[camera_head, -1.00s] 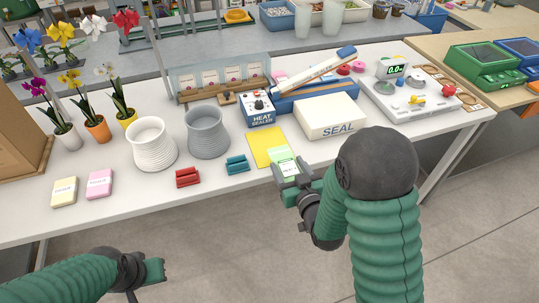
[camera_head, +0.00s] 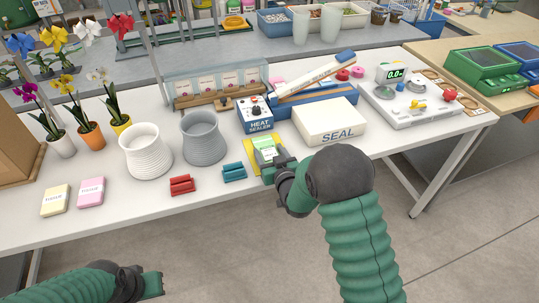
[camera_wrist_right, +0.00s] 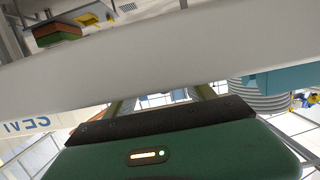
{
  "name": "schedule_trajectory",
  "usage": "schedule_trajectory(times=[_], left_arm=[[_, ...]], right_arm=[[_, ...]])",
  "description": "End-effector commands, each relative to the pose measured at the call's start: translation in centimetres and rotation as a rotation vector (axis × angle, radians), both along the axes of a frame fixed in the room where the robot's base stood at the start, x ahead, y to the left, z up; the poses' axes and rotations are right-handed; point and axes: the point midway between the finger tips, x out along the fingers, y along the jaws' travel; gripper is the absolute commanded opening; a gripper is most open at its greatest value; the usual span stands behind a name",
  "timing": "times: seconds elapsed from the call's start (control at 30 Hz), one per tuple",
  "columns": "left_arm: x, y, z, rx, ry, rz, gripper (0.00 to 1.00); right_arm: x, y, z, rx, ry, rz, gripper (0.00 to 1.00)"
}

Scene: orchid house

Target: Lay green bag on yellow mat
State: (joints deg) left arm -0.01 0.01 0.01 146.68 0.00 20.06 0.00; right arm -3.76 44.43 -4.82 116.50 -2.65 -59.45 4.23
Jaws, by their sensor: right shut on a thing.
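The green bag (camera_head: 265,146), light green with a white label, is in my right gripper (camera_head: 267,160) over the yellow mat (camera_head: 250,150). The mat lies in front of the heat sealer; the bag and gripper cover most of it. I cannot tell whether the bag touches the mat. My right gripper is shut on the bag's near end. My left gripper (camera_head: 152,284) is at the lower left, away from the table and off the objects; its jaws are too unclear to read.
The heat sealer (camera_head: 256,113) stands behind the mat and the white SEAL box (camera_head: 329,121) to its right. A teal clip (camera_head: 234,172) and a red clip (camera_head: 181,185) lie to the left. A grey pot (camera_head: 203,138) and a white pot (camera_head: 146,150) stand behind the clips.

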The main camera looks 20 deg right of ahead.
Motion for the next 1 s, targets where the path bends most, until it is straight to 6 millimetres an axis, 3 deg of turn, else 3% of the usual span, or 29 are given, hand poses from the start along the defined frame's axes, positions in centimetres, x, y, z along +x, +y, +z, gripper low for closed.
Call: schedule_trajectory(times=[0.07, 0.1, 0.27, 0.63, 0.77, 1.0], left_arm=[[0.0, 0.0, 0.0, 0.0, -0.001, 0.0, 0.0], [0.0, 0.0, -0.1, 0.0, 0.0, 0.0, 0.0], [0.0, 0.0, 0.0, 0.0, -0.001, 0.0, 0.0], [0.0, 0.0, 0.1, 0.0, -0.001, 0.0, 0.0], [0.0, 0.0, 0.2, 0.0, 0.0, 0.0, 0.0], [0.0, 0.0, 0.4, 0.0, 0.0, 0.0, 0.0]], right_arm=[[0.0, 0.0, 0.0, 0.0, 0.001, -0.001, 0.24], [0.0, 0.0, -0.1, 0.0, 0.001, 0.0, 0.65], [0.0, 0.0, 0.0, 0.0, 0.001, 0.0, 0.85], [-0.6, 0.0, 0.2, 0.0, 0.0, 0.0, 0.85], [-3.0, -0.1, 0.7, 0.001, 0.002, 0.0, 0.85], [-9.1, -0.3, 1.9, 0.0, 0.002, 0.0, 0.85]])
